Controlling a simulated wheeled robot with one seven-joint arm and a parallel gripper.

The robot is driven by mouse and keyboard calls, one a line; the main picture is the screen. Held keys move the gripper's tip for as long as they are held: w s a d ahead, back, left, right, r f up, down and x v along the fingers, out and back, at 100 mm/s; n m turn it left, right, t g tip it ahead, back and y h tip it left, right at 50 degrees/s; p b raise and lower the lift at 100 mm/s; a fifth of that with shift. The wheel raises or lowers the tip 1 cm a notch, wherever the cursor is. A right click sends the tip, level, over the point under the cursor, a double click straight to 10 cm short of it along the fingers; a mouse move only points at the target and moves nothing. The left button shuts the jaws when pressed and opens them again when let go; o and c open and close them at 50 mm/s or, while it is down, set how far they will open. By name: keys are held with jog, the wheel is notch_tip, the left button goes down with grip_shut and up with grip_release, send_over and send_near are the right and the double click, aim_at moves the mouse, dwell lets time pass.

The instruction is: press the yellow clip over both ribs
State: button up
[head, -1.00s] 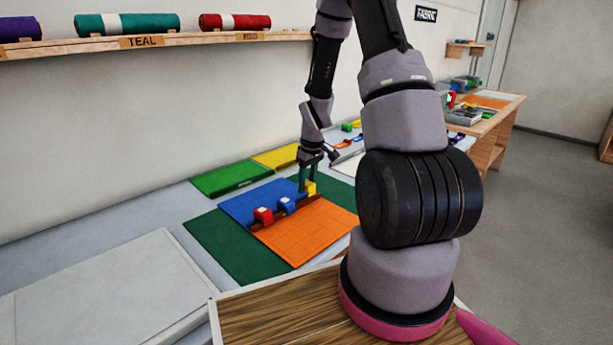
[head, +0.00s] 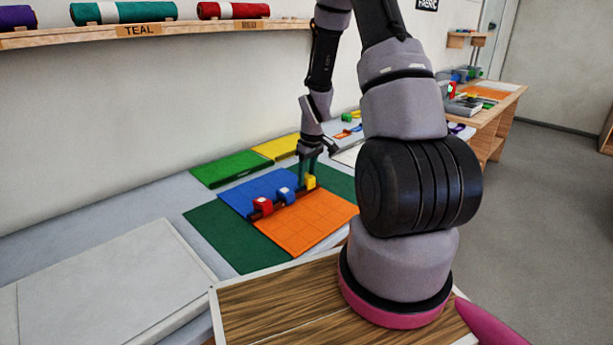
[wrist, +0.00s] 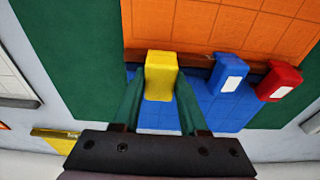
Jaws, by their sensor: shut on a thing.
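The yellow clip (wrist: 161,78) is between the two green fingers of my gripper (wrist: 160,98) in the wrist view. In the head view the yellow clip (head: 310,182) is at the right end of the brown ribs, with my gripper (head: 310,165) at it from above. The ribs (wrist: 197,60) run along the seam between the blue panel (head: 240,193) and the orange panel (head: 315,225). A blue clip (head: 286,194) and a red clip (head: 263,205) sit on the ribs to the left. I cannot tell whether the yellow clip is fully down over both ribs.
The panels lie on a dark green mat (head: 220,245) on the grey table. A green panel (head: 230,167) and a yellow panel (head: 278,147) lie behind. A pale board (head: 110,290) lies at the front left. Small coloured pieces lie beyond my gripper.

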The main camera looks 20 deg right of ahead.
jog(key=shift+f, duration=0.55)
jog(key=o, duration=1.2)
jog(key=r, duration=0.3)
jog(key=s+r, duration=0.1)
jog(key=r, duration=0.6)
jog(key=shift+s+d+r, duration=0.25)
jog(key=shift+d+r, duration=0.05)
jog(key=shift+r, duration=0.05)
